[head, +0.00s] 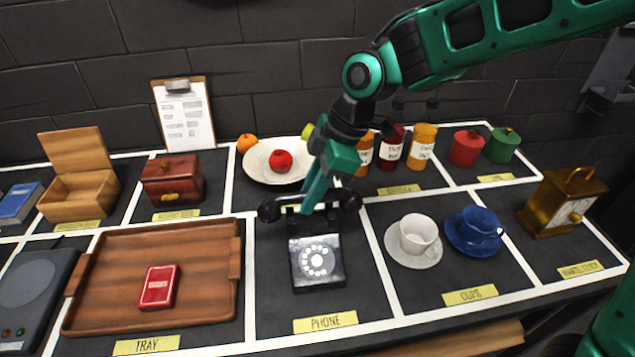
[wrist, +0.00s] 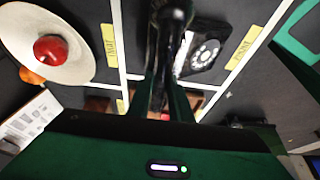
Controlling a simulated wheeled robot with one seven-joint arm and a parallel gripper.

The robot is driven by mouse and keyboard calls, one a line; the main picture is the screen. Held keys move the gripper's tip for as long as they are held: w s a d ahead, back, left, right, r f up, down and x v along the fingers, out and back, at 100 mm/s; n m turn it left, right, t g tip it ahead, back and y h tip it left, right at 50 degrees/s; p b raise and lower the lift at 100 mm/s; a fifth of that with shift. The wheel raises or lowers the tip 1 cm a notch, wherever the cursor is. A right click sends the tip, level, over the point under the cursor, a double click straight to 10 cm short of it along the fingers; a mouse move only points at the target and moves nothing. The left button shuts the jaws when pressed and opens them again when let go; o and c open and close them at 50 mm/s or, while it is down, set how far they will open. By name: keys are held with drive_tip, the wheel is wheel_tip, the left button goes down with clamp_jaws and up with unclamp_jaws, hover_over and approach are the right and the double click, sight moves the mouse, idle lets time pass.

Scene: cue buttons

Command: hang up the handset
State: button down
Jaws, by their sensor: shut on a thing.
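The black phone (head: 318,264) with a white dial sits in the cell labelled PHONE in the head view. It also shows at the upper right of the wrist view (wrist: 208,48), partly hidden by the handset. The black handset (head: 271,211) lies crosswise at the phone's back edge in the head view, with both rounded ends showing. My green gripper (head: 313,202) points down and is shut on the handset's middle. In the wrist view, the handset (wrist: 171,18) is large and close, running away between my fingers. It appears above the phone; the exact gap is unclear.
A wooden tray (head: 100,240) with a red card box (head: 159,287) lies left. A white cup (head: 418,234) and blue cup (head: 480,225) stand right. A bowl (head: 261,172) with a red fruit and several jars stand behind. Bare mat lies beside the phone.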

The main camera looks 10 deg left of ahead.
sight(311, 221)
drive_tip(key=shift+f, duration=2.05)
drive_tip(key=c, duration=1.5)
unclamp_jaws()
drive_tip(key=shift+f, duration=0.1)
drive_tip(key=shift+c, duration=0.2)
drive_tip(key=shift+s, duration=0.1)
drive_tip(key=shift+d, duration=0.1)
